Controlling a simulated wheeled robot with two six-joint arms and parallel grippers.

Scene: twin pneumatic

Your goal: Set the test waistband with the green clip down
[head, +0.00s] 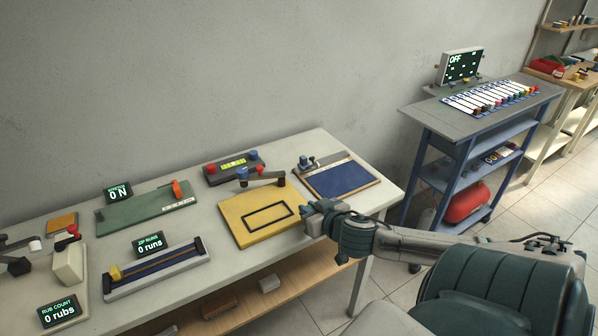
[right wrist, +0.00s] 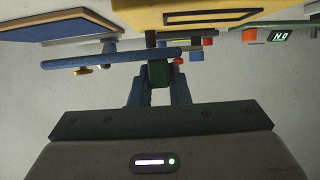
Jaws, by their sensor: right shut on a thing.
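My right gripper (head: 316,216) is at the right front edge of the yellow board, seen in the head view. In the right wrist view, its fingers (right wrist: 158,78) are shut on a dark green clip (right wrist: 159,72). A thin blue strip (right wrist: 105,58), which looks like the waistband, runs sideways at the clip and sticks out to the left. In the head view I cannot make out the strip or clip behind the gripper. My left gripper is not in view.
The grey table (head: 215,164) holds a yellow board (head: 240,224) with a black rectangular outline, a blue board (head: 338,177), a green board (head: 135,218) and a long dark-blue fixture (head: 160,270). A blue cart (head: 436,126) stands right. Bare tabletop shows between the boards.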

